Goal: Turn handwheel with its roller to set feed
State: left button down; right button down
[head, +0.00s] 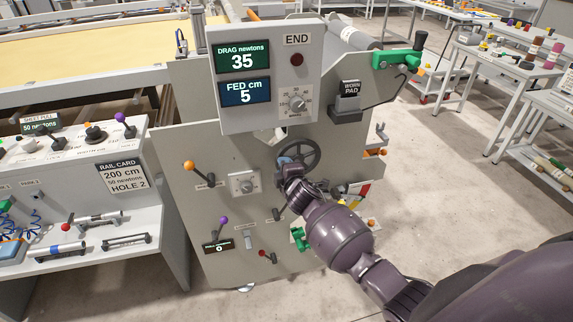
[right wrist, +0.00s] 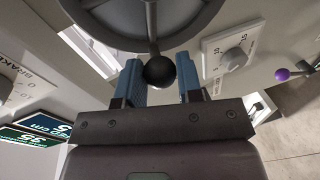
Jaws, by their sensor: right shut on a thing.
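The dark handwheel (head: 313,146) sits on the front of the grey machine panel in the head view. Its rim (right wrist: 112,27) and a spoke fill the top of the right wrist view. My right gripper (head: 287,163) is at the wheel's lower left. In the right wrist view its blue fingers (right wrist: 160,78) are shut on the wheel's black ball knob (right wrist: 160,70), one on each side. A pale grey roller (head: 357,39) lies at the top of the machine. The display panel (head: 269,105) above the wheel reads drag 35 newtons and fed 5 cm. My left gripper is out of view.
A dial (head: 243,184), an orange-knobbed lever (head: 190,167) and a purple-knobbed lever (head: 222,222) are left of the wheel. Open floor lies right of the machine.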

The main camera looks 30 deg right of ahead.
notch_tip(320, 180, down, 3)
jog(key=n+h+b, duration=0.1)
jog(key=n, duration=0.3)
jog(key=n+t+h+b, duration=0.15)
jog(key=n+h, duration=0.25)
jog(key=n, duration=1.6)
send_near(314, 167)
jog(key=w, duration=0.3)
jog(key=w+f, duration=0.1)
jog(key=shift+w+d, duration=0.25)
jog(key=shift+w, duration=0.15)
jog(key=n, duration=0.1)
jog(key=d+n+t+p, duration=0.1)
jog(key=n, duration=0.1)
jog(key=shift+s+d+r+y, duration=0.1)
jog(key=shift+s+r+y, duration=0.05)
jog(key=shift+r+y, duration=0.2)
jog(key=shift+d+r+n, duration=0.2)
jog(key=shift+n, duration=0.5)
